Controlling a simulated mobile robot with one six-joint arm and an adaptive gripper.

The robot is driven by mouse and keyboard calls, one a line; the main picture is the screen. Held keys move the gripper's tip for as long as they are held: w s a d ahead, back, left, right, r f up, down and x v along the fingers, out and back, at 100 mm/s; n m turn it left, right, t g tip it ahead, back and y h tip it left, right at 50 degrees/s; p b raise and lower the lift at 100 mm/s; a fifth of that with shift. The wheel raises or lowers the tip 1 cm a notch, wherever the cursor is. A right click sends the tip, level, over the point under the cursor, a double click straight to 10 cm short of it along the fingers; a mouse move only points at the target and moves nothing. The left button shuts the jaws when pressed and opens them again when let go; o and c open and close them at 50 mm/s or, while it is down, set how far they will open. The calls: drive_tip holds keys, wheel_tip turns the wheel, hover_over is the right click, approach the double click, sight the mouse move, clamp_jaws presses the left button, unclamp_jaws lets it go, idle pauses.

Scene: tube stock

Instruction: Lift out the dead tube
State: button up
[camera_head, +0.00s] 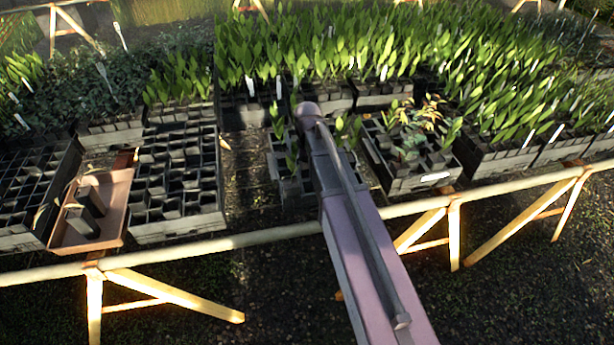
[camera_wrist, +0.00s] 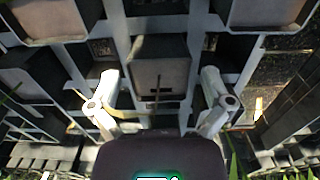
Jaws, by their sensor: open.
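In the wrist view my gripper (camera_wrist: 159,78) is open, one finger on each side of a square tube (camera_wrist: 145,52). The tube has a pale brown soil top and a thin dry brown stem with no green leaves. The fingers look apart from its sides; their exact height against it is hard to tell. The tube stands in the pale grid of a crate (camera_wrist: 199,40). In the head view my arm reaches over this crate (camera_head: 295,193) at the middle of the bench and hides my gripper and the tube. A few green plants show beside the arm.
Other tubes (camera_wrist: 52,20) stand close around the fingers. A terracotta tray (camera_head: 112,220) at left holds dark tubes (camera_head: 86,206). A crate of mixed seedlings (camera_head: 408,184) stands right of my arm. Dense green stock fills the back. A bench rail (camera_head: 240,241) runs along the front.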

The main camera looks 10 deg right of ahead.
drive_tip(key=c, duration=1.3)
drive_tip(key=shift+r, duration=0.2)
wheel_tip(320, 180, up, 18)
drive_tip(key=p, duration=1.8)
drive_tip(key=shift+f, duration=0.2)
